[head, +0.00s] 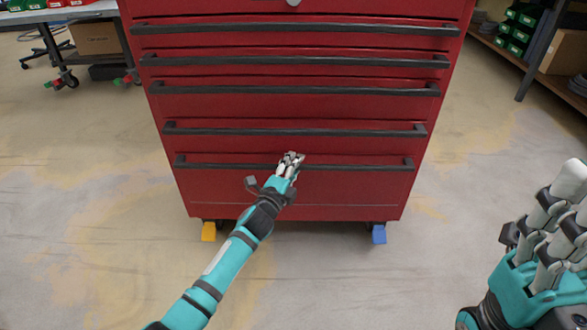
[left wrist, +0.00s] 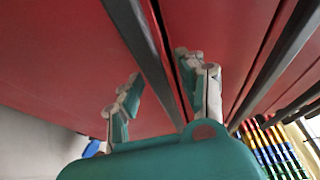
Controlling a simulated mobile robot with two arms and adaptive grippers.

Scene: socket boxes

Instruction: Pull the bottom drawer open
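The bottom drawer (head: 335,186) is the lowest red front of the cabinet, and it looks flush with the body. Its dark bar handle (head: 365,165) runs across its upper part. My left gripper (head: 290,160) is at the middle of this handle. In the left wrist view, its two fingers (left wrist: 160,72) stand apart on either side of the dark handle bar (left wrist: 145,45), with gaps showing, so it looks open around the bar. My right gripper (head: 578,190) is at the right edge, away from the cabinet, its fingers apart and empty; part of it is cut off.
The red cabinet (head: 300,105) has several more drawers above, all looking shut. Its casters have a yellow pedal (head: 208,232) and a blue pedal (head: 379,234). The floor in front is clear. A workbench (head: 65,14) stands at the far left and shelving (head: 540,50) at the right.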

